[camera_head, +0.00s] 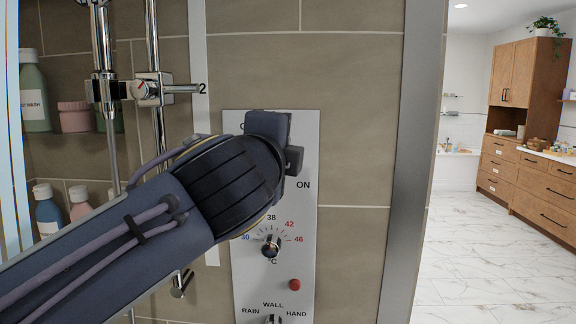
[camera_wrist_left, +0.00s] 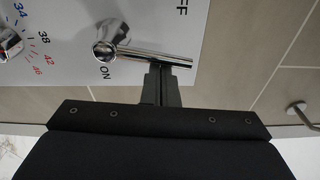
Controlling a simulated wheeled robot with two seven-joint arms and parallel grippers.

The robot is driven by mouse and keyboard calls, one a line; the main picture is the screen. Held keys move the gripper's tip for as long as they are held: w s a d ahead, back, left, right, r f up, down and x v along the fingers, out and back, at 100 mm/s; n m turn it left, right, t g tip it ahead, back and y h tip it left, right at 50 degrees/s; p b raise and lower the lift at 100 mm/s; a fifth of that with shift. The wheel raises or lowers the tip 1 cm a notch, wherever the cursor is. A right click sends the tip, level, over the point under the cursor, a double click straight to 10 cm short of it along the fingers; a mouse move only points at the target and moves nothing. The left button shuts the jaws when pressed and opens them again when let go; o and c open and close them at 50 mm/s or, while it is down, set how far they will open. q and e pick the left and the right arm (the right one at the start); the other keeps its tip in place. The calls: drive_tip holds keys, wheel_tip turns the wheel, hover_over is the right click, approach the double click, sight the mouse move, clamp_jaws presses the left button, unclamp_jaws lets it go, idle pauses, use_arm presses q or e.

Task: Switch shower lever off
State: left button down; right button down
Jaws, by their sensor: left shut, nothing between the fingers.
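The shower panel (camera_head: 305,140) is a tall white plate on the tiled wall. In the left wrist view, its chrome shower lever (camera_wrist_left: 150,55) runs from a round hub to the right, its free end near the "FF" letters of a label. An "ON" label sits just below the hub there. My left gripper (camera_wrist_left: 161,85) is shut and empty, its fingertips at the lower side of the lever's outer part, touching or very close. In the head view my left gripper (camera_head: 294,160) and wrist hide the lever and most of the off label. My right gripper is not in view.
A temperature knob (camera_head: 271,246), a red button (camera_head: 295,285) and an outlet selector (camera_head: 273,319) sit lower on the panel. Left are chrome shower rails (camera_head: 157,60) and bottles (camera_head: 35,95). A metal-edged wall end (camera_head: 412,160) stands right, with open marble floor (camera_head: 480,260) beyond.

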use_arm(q)
drive_tip(key=shift+a+r+n+b, duration=0.1)
drive_tip(key=shift+a+n+b, duration=0.4)
drive_tip(key=shift+n, duration=0.4)
drive_tip(key=b+v, duration=0.1)
drive_tip(key=v, duration=0.6)
drive_tip(key=shift+s, duration=0.4)
